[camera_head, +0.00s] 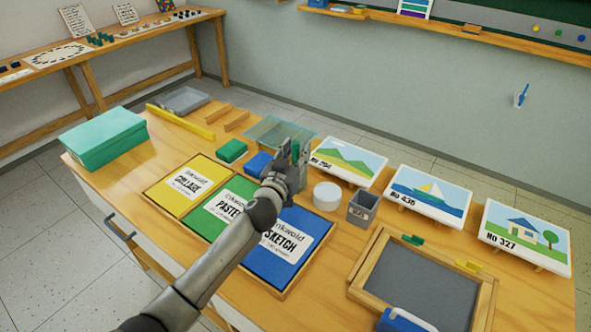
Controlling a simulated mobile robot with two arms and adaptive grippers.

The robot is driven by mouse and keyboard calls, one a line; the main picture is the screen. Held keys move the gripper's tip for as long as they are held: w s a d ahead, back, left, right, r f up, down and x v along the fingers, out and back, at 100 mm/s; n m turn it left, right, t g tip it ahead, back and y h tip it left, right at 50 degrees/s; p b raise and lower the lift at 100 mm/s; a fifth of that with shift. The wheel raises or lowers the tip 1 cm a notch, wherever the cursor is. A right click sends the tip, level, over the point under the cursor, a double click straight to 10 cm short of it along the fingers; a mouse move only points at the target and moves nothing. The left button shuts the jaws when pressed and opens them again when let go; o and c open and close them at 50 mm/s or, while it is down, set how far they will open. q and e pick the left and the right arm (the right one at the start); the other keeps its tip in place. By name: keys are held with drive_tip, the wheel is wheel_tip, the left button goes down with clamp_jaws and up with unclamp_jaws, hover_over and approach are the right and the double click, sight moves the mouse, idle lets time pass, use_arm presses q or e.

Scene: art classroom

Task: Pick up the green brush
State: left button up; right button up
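My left gripper (294,152) is over the middle of the wooden table, beyond the labelled folders. A slim green thing, likely the green brush (295,151), shows upright between its fingers. The fingers and wrist hide most of it. I cannot tell whether the fingers press on it or only stand around it, nor whether its lower end rests on anything. My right gripper is not in view.
Close by are a green block (231,150), a blue block (259,163), a white round tub (327,196) and a grey cup (362,208). Picture cards (430,192) stand behind. A framed slate (420,286) lies front right; a green box (105,138) sits left.

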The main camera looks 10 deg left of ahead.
use_arm(q)
clamp_jaws()
